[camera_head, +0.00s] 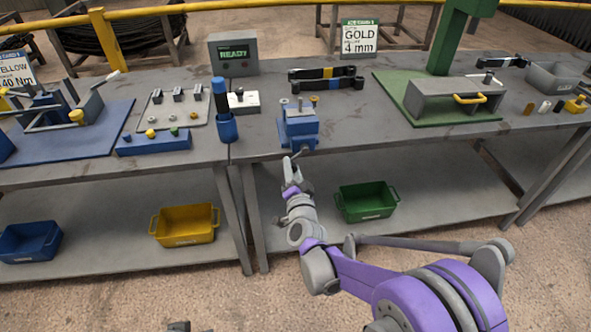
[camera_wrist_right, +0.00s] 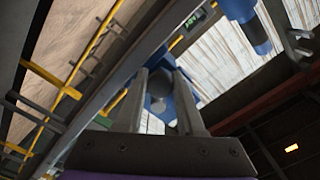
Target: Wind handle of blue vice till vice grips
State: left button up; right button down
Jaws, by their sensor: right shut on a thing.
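The blue vice (camera_head: 300,127) stands at the front edge of the grey workbench, left of the green mat. My right gripper (camera_head: 289,163) reaches up to the vice's front, just below the bench edge. In the right wrist view its two fingers (camera_wrist_right: 160,88) are shut on a rounded grey part of the vice handle (camera_wrist_right: 158,104), with the blue vice body (camera_wrist_right: 186,98) beyond. The handle is small and partly hidden by the fingers. I cannot tell whether the vice jaws grip anything. My left gripper is not clearly visible.
A blue cylinder tool (camera_head: 222,105) stands left of the vice. A grey box with a yellow handle (camera_head: 455,100) stands on the green mat (camera_head: 400,92). A green bin (camera_head: 366,203) and a yellow bin (camera_head: 186,226) stand on the lower shelf.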

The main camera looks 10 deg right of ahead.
jog(key=shift+s+a+r+m, duration=0.1)
jog(key=shift+a+r+m, duration=0.15)
jog(key=shift+m, duration=0.35)
jog(key=shift+a+r+m, duration=0.15)
jog(key=shift+r+m, duration=0.1)
jog(key=shift+m, duration=0.35)
jog(key=c, duration=0.9)
grip_release()
jog(key=o, duration=0.4)
jog(key=shift+s+r, duration=0.1)
jog(key=shift+r, duration=0.05)
jog(key=shift+c, duration=0.2)
jog(key=s, duration=1)
jog(key=shift+s+d, duration=0.2)
jog(key=shift+s, duration=0.15)
